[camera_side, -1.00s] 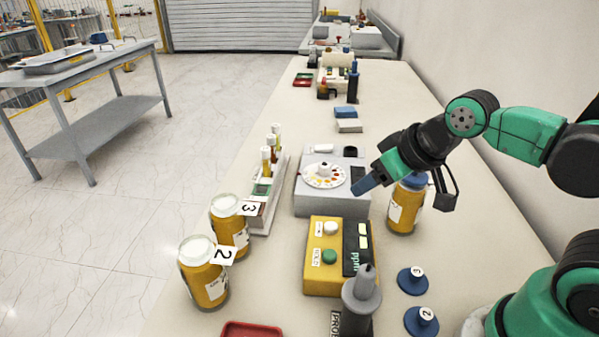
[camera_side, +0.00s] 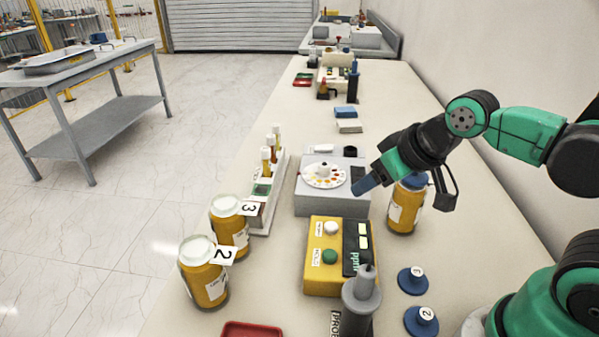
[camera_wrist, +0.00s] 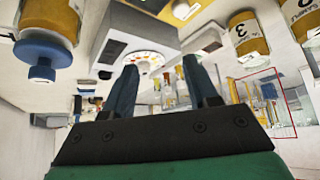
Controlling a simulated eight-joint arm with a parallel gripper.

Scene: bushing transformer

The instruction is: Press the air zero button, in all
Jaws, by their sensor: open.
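A yellow meter box (camera_side: 317,279) with a dark panel marked ppm (camera_side: 351,264) sits on the bench in the side view. On its face are a white button (camera_side: 330,228) and, nearer the camera, a green button (camera_side: 329,256). Small labels stand beside both buttons; I cannot read them surely. My gripper (camera_side: 362,186) is beyond the box, apart from it, at the right side of the grey device. In the wrist view my gripper (camera_wrist: 160,66) has two blue fingers apart with nothing held between them.
The grey device (camera_side: 310,202) with a round colour dial (camera_side: 324,176) stands behind the meter. A blue-lidded jar (camera_side: 405,208) is just right of my gripper. Jars marked 3 (camera_side: 229,228) and 2 (camera_side: 205,275) stand left. A grey probe holder (camera_side: 360,305) is in front.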

